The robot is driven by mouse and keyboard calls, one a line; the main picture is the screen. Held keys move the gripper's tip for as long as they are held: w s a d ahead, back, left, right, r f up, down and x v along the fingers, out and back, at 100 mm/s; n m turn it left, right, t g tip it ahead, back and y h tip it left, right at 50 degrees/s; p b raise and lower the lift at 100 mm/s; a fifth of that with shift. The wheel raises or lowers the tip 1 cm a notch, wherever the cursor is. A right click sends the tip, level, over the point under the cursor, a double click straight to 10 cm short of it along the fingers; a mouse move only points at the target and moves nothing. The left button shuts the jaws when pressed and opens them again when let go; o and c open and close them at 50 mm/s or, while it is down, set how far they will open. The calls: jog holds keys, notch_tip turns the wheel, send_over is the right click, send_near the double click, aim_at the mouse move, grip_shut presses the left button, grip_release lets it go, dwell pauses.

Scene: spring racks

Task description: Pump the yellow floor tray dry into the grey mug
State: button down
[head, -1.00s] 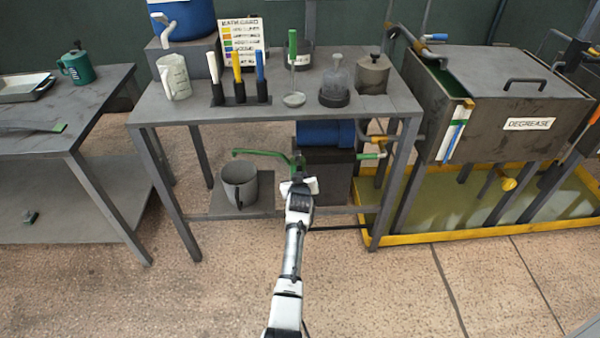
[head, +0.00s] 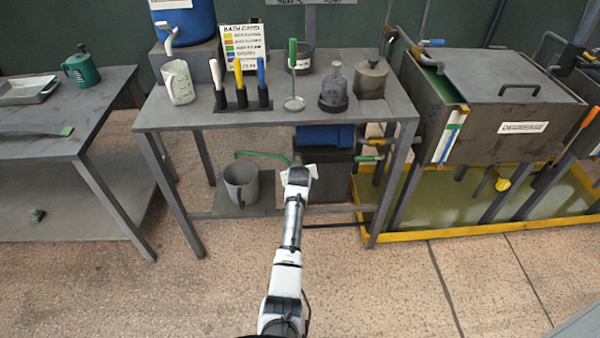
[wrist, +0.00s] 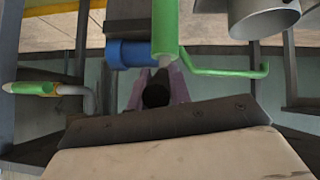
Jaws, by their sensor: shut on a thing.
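The grey mug (head: 250,194) stands on the low shelf of the middle bench; it also shows in the wrist view (wrist: 266,22). I cannot tell what is inside. A green hand pump (wrist: 165,30) has a green spout (head: 262,154) reaching toward the mug. My gripper (head: 299,170) is at the pump, right of the mug. In the wrist view my gripper (wrist: 155,90) is shut on the dark pump handle (wrist: 155,96), below a grey rod. The yellow floor tray (head: 440,236) lies under the degrease tank, with greenish liquid in it.
The middle bench (head: 290,118) stands over the pump, with its legs on both sides. A blue cylinder (head: 325,135) sits behind the pump. A green-ended pipe (head: 368,158) is to the right. The degrease tank (head: 490,135) stands over the tray. The floor in front is clear.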

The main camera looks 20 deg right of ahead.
jog(key=shift+r, duration=0.1)
jog(key=c, duration=1.3)
grip_release()
jog(key=b+v, duration=0.1)
jog(key=v, duration=1.2)
jog(key=shift+s+r+b, duration=0.25)
jog(key=shift+b, duration=0.1)
jog(key=shift+a, duration=0.1)
